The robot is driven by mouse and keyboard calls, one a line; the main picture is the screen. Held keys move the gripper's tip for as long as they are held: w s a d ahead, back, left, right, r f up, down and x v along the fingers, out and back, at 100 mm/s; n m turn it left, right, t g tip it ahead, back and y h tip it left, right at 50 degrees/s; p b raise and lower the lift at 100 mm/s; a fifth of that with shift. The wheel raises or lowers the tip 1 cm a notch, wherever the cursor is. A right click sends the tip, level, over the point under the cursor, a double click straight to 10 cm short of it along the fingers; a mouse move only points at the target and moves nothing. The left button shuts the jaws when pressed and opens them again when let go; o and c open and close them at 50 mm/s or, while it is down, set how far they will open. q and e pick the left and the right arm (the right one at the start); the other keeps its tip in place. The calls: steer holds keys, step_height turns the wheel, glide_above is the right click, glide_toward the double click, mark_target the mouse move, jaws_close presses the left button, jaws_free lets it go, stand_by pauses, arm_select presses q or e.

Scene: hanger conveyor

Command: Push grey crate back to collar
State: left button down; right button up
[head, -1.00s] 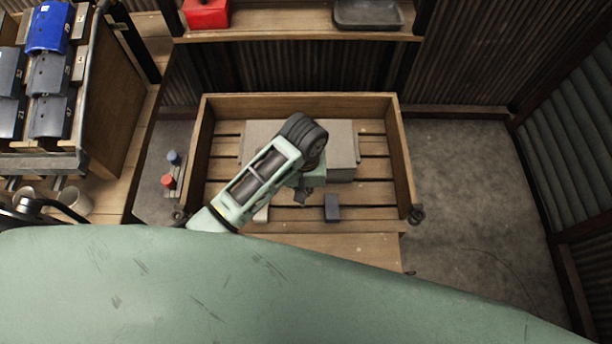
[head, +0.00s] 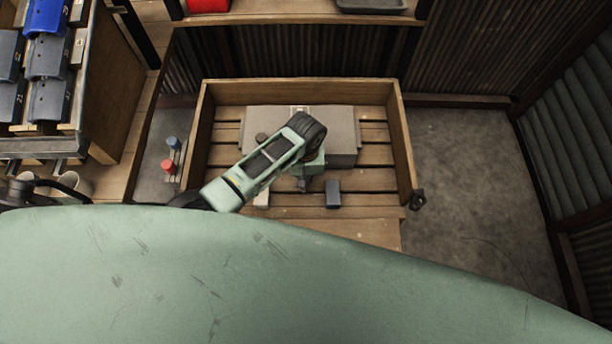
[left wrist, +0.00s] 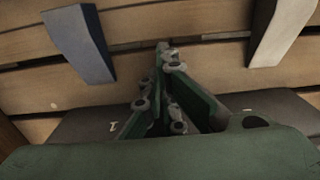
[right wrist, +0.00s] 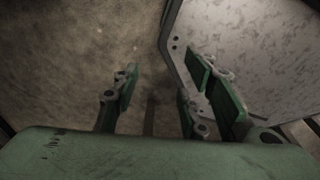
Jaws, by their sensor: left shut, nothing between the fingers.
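The grey crate (head: 340,125) sits inside the wooden collar (head: 300,90) on the slatted pallet, toward the back. A gap shows between it and the collar's back board. My left arm covers its middle. My left gripper (head: 303,184) is at the crate's near side, over the slats; I cannot tell whether it touches. The left wrist view shows this gripper (left wrist: 160,48) shut and empty, with a dark surface (left wrist: 75,126), apparently the crate, behind it. My right gripper (right wrist: 160,85) is open and empty over a bare floor-like surface, beside a grey panel.
A dark block (head: 333,193) and a pale block (head: 262,199) stand on the slats near my left gripper. Red (head: 168,167) and blue (head: 173,143) knobs are left of the collar. A shelf (head: 300,23) is behind; concrete floor (head: 460,180) lies right.

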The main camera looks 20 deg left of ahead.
arm_select(q)
steer(key=w, duration=0.2)
steer(key=w+a+b, duration=0.1)
steer(key=w, duration=0.1)
steer(key=w+b, duration=0.1)
steer(key=w, duration=0.1)
steer(key=shift+w+a, duration=0.2)
steer(key=shift+a, duration=0.2)
arm_select(e)
steer(key=shift+s+a+f, duration=0.1)
steer(key=shift+s+f, duration=0.2)
steer(key=shift+f, duration=0.2)
steer(key=shift+s+a+f, duration=0.1)
steer(key=shift+s+f, duration=0.15)
steer(key=shift+f, duration=0.25)
